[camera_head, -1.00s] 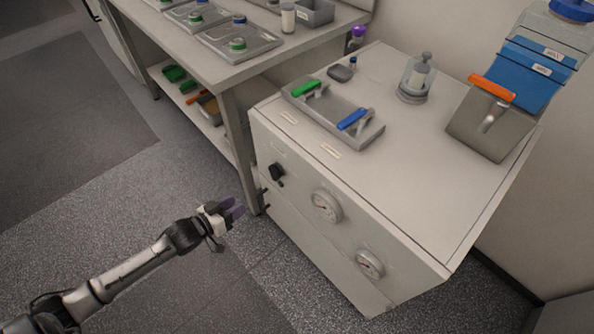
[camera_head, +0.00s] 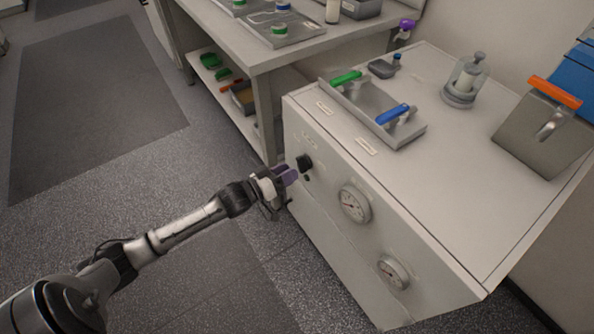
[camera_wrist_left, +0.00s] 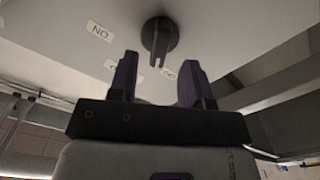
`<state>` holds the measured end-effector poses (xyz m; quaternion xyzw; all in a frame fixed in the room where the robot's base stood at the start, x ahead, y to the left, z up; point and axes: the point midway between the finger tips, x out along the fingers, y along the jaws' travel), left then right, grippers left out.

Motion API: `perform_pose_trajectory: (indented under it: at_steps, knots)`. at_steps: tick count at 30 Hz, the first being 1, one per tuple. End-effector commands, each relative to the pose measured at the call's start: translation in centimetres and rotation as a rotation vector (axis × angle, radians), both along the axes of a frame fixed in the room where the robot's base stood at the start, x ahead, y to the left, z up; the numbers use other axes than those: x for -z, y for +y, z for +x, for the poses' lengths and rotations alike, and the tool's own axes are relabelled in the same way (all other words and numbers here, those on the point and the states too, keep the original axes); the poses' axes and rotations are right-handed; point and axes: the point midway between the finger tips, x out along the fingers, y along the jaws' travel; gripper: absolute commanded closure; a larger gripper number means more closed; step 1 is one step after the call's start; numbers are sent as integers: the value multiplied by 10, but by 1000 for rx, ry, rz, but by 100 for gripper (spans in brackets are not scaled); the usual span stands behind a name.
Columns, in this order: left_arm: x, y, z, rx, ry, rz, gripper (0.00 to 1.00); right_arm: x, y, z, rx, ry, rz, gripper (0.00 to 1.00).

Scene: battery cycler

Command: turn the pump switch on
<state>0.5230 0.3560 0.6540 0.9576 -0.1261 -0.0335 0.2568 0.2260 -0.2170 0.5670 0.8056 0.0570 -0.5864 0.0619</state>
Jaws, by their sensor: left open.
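The pump switch is a black rotary knob (camera_head: 304,162) on the front of the white cabinet. A second label (camera_wrist_left: 100,31), upside down there, reads ON. My left gripper (camera_head: 289,176) is just short of the knob at its lower left. Its two purple fingers (camera_wrist_left: 161,72) are open and empty, and they look apart from the knob. My right gripper is not in view.
Two round gauges (camera_head: 354,203) are on the cabinet front, right of the knob. On the cabinet top are a grey tray (camera_head: 377,104) with green and blue handles, and a glass vessel (camera_head: 465,80). A workbench (camera_head: 263,62) stands behind my left gripper.

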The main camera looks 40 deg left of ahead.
Motion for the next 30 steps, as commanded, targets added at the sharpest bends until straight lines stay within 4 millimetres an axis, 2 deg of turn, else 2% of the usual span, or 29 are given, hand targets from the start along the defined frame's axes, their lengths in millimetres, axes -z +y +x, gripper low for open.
perform_pose_trajectory:
  at_steps: [3,9,23,30]
  knots:
    - [2,-4,15,1,-3,-1,55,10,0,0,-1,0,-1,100]
    - [1,-8,30,1,-1,1,55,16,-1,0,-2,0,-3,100]
    - [-1,-10,36,0,0,0,55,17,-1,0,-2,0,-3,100]
    - [-1,-10,36,0,0,0,77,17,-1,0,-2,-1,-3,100]
